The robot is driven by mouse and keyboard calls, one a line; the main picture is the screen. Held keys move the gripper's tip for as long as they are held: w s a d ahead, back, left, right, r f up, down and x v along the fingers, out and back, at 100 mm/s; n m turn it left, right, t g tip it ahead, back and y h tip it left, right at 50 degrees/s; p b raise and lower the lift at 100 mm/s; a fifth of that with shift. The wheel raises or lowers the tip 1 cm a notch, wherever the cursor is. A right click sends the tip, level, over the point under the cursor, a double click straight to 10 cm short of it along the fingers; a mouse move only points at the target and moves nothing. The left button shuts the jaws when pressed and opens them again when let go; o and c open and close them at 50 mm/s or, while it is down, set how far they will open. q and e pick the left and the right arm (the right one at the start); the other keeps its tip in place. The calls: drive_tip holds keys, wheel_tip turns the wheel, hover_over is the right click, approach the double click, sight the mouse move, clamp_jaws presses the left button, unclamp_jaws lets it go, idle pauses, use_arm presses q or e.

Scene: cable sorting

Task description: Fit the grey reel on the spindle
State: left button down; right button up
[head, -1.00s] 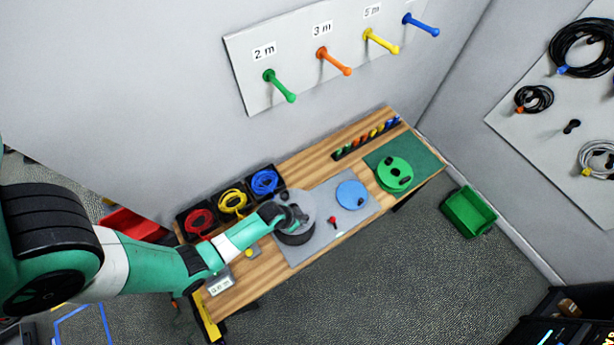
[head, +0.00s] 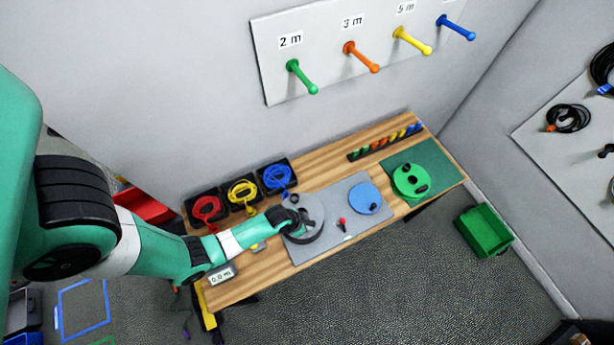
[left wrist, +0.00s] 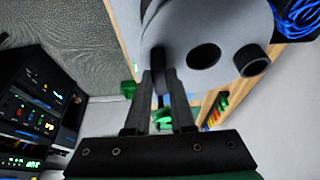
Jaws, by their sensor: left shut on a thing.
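The grey reel (head: 312,211) is over the left part of the grey board (head: 300,257) on the bench. My left gripper (head: 296,224) reaches it from the left and is shut on a black grip on its face. In the left wrist view the pale reel (left wrist: 186,22) fills the top, with a dark centre hole and a second black knob. The fingers of the left gripper (left wrist: 158,78) close around the near black grip. The spindle is hidden, and I cannot tell whether the reel touches the board. My right gripper is not in view.
A blue disc (head: 366,198) and a red knob (head: 342,221) are right of the reel. A green reel (head: 411,180) lies on a green mat. Bins with red, yellow and blue cables (head: 277,177) line the back left. Coloured pegs (head: 300,77) stick out above.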

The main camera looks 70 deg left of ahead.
use_arm(q)
drive_tip(key=shift+f+b, duration=2.65)
drive_tip(key=shift+f, duration=0.6)
drive_tip(key=c, duration=0.7)
unclamp_jaws()
drive_tip(key=p+v, duration=0.8)
drive_tip(key=v, duration=0.3)
drive_tip(key=shift+s+r, duration=0.15)
drive_tip(key=shift+r, duration=0.2)
drive_tip(key=shift+f, duration=0.1)
